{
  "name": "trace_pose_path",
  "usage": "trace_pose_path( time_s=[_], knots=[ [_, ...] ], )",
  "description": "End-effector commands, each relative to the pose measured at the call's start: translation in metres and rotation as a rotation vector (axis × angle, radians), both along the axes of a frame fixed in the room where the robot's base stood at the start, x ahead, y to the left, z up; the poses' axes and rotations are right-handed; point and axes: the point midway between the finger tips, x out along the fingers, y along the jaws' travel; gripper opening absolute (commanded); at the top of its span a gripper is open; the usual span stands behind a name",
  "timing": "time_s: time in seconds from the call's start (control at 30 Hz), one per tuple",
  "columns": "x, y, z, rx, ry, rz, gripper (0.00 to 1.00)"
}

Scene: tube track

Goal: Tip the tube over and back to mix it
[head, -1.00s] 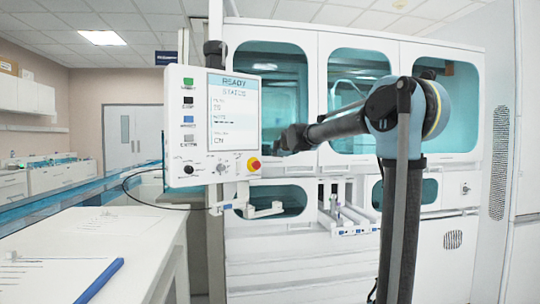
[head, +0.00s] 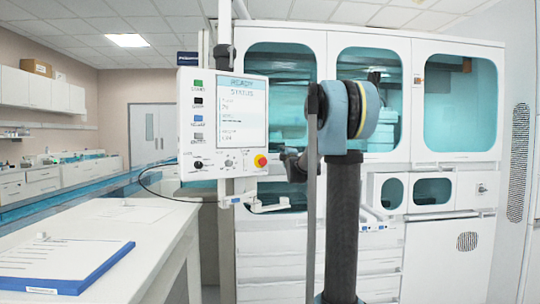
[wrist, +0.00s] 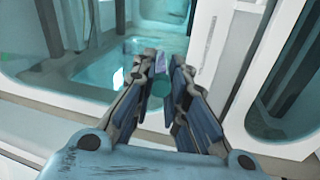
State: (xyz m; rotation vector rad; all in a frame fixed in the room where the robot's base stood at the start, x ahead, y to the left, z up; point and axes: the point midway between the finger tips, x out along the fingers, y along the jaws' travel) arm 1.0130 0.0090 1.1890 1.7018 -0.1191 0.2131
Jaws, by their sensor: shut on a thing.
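My gripper (wrist: 164,72) shows in the wrist view, its two fingers close together with a small gap between them. It is shut on the tube (wrist: 161,63), of which only a small pale lavender piece shows between the fingertips. The rest of the tube is hidden by the fingers, and its tilt and contents cannot be told. Pale teal machine windows lie behind the fingertips. In the head view my arm stands before the machine, and neither the fingers nor the tube can be made out.
A white machine (head: 376,38) with teal windows fills the middle and right. A control panel (head: 222,122) on a post hangs left of my arm. A small strip of floor shows between bench and machine.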

Motion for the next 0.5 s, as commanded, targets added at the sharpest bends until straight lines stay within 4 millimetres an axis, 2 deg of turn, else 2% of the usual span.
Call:
trace_pose_path(
  time_s=[0.13, 0.5],
  knots=[
    [0.0013, -0.0118, -0.0040, 0.006, -0.119, -0.012, 0.00],
    [0.0019, -0.0128, -0.0077, 0.014, -0.343, -0.012, 0.00]
  ],
)
